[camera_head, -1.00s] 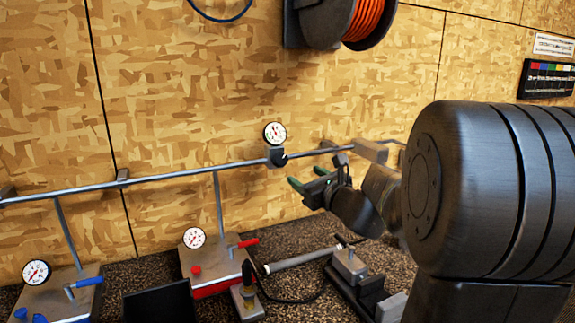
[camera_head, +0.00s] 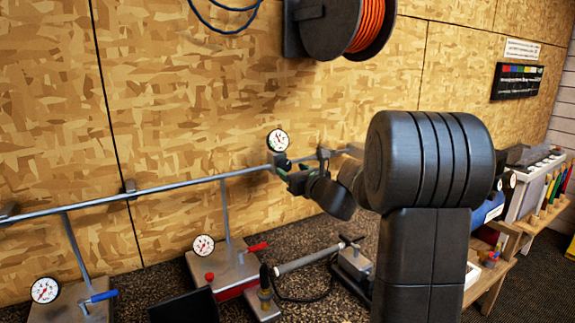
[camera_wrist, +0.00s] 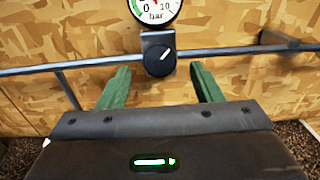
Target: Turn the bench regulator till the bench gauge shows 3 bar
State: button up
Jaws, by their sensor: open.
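The knob carries a white pointer line tilted up to the right. The bench gauge (camera_head: 278,140) sits just above it, a round white dial; its lower part, marked "bar", also shows in the wrist view (camera_wrist: 155,10). The needle's exact reading is too small or cut off to tell. My gripper (camera_wrist: 158,88) is open with green-lined fingers, one on each side below the knob, empty and apart from it. In the head view my gripper partly covers the regulator.
Two other gauges (camera_head: 203,245) (camera_head: 46,290) stand on plates with red and blue levers at the lower left. A hose reel (camera_head: 345,25) hangs above on the wall. The pipe (camera_head: 165,187) runs along the wall behind the bench.

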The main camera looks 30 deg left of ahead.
aim_at(287, 166)
jog(key=shift+p+x, duration=0.3)
jog(key=shift+x, duration=1.6)
jog(key=shift+c, duration=0.5)
jog(key=shift+d, duration=0.1)
jog(key=c, duration=0.9)
jog(key=n+g+b, duration=0.1)
jog(key=n, duration=0.1)
jog(key=n+g+y+b, duration=0.1)
jog(key=n, duration=0.2)
jog(key=shift+w+f+n+g, duration=0.1)
jog(key=shift+n+g, duration=0.2)
jog(key=shift+w+n+g+b, duration=0.1)
jog(key=shift+n+g+b, duration=0.15)
jog(key=shift+n+g, duration=0.85)
jog(key=shift+n+g+b, duration=0.25)
jog(key=shift+n+g, duration=0.05)
jog(key=shift+n, duration=1.5)
